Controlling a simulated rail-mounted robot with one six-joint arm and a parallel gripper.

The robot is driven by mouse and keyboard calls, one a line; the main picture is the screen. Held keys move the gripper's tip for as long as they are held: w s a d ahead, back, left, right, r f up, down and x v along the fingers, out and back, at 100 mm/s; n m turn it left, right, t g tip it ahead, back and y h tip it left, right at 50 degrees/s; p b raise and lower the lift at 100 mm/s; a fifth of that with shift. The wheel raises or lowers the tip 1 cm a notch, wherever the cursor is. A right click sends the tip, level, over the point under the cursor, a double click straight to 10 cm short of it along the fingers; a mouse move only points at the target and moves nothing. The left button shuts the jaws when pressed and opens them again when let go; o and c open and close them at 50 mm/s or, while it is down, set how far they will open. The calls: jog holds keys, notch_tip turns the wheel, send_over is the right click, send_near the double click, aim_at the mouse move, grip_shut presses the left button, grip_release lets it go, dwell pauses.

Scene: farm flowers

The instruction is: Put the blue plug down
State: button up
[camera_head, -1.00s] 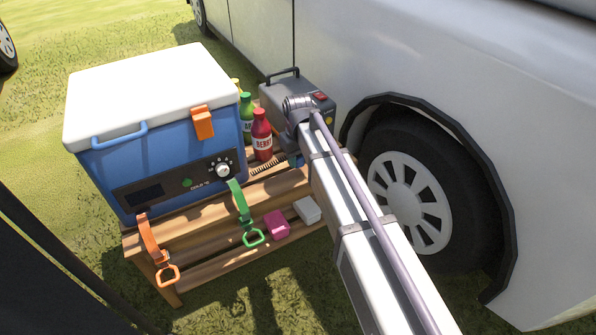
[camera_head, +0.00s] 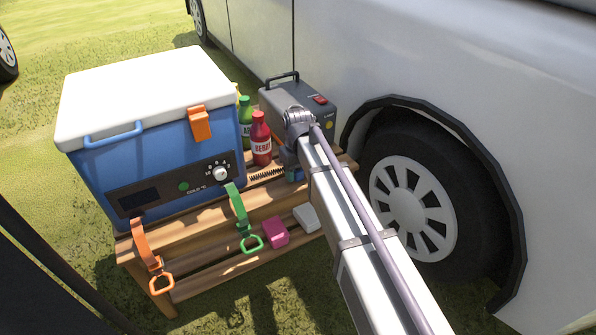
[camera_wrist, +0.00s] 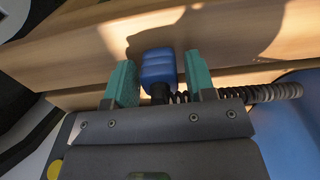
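The blue plug (camera_wrist: 158,66) is at the wooden bench top in the wrist view, with a black coiled cord (camera_wrist: 270,93) running from it. My gripper (camera_wrist: 160,78) has its teal fingers on either side of the plug, with a narrow gap showing beside it, so it looks open around the plug. In the head view my gripper (camera_head: 293,173) is low over the bench's right end, and my arm partly hides the plug there. The cord (camera_head: 267,174) lies along the bench toward the cooler (camera_head: 160,158).
The slatted bench (camera_head: 190,211) carries the cooler, a red bottle (camera_head: 260,140), a green bottle (camera_head: 246,118) and a grey power box (camera_head: 300,98). Orange and green straps hang in front. A pink block (camera_head: 274,232) and a white block (camera_head: 306,217) sit lower. The van wheel (camera_head: 410,205) is close right.

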jog(key=shift+o, duration=0.8)
notch_tip(320, 180, up, 14)
jog(key=f+p, duration=0.1)
jog(key=p, duration=1.3)
jog(key=s+d+m, duration=0.6)
jog(key=s+d, duration=1.3)
jog(key=s, duration=0.3)
notch_tip(320, 180, up, 37)
jog(key=p, duration=3.6)
jog(key=shift+w, duration=0.45)
jog(key=shift+d, duration=0.1)
